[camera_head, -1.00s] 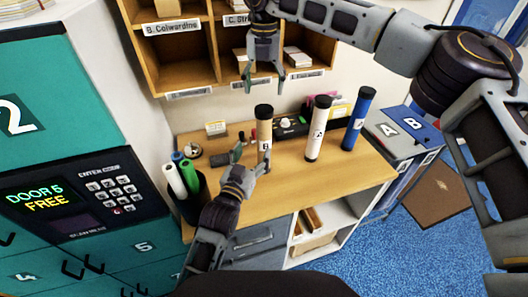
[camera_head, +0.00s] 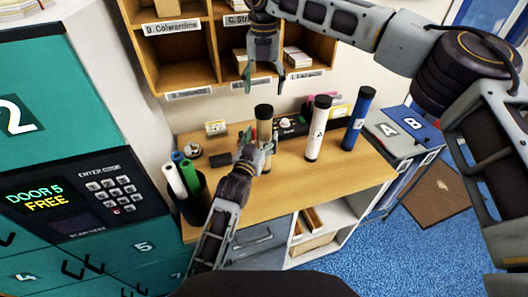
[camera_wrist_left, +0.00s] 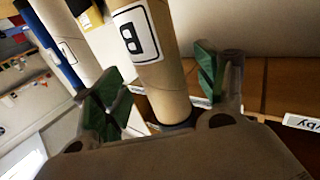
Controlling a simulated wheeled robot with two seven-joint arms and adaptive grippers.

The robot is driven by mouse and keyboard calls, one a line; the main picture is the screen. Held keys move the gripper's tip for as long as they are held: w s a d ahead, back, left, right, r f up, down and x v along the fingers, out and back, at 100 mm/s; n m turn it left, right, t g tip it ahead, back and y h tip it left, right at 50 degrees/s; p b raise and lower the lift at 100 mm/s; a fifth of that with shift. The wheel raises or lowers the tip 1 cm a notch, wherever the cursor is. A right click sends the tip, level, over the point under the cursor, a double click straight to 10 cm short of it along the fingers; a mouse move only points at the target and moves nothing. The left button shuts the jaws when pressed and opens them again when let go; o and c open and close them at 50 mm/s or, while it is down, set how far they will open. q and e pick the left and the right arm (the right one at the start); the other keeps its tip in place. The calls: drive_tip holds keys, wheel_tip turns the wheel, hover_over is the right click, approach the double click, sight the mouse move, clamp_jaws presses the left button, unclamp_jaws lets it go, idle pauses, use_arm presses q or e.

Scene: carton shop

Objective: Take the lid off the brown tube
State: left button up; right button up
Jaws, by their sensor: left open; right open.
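The brown tube (camera_head: 264,129) stands upright on the wooden desk, its black lid (camera_head: 263,111) on top. My left gripper (camera_head: 254,148) is open at the tube, its fingers low on the tube's near side. In the left wrist view the tube (camera_wrist_left: 155,60), with a label reading B, runs between the open green-padded fingers (camera_wrist_left: 160,88). I cannot tell whether the fingers touch it; a dark ring (camera_wrist_left: 176,126) shows at its near end. My right gripper (camera_head: 265,82) is open and empty, pointing down above the lid with a gap between.
A white tube (camera_head: 318,130) with a black top and a blue tube (camera_head: 357,120) stand to the right. A black bin (camera_head: 193,203) of rolls is at the desk's left end. A pigeonhole shelf (camera_head: 180,92) is on the wall behind. The desk's front is clear.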

use_arm(q)
drive_tip(key=shift+x, duration=1.55)
drive_tip(key=shift+c, duration=0.3)
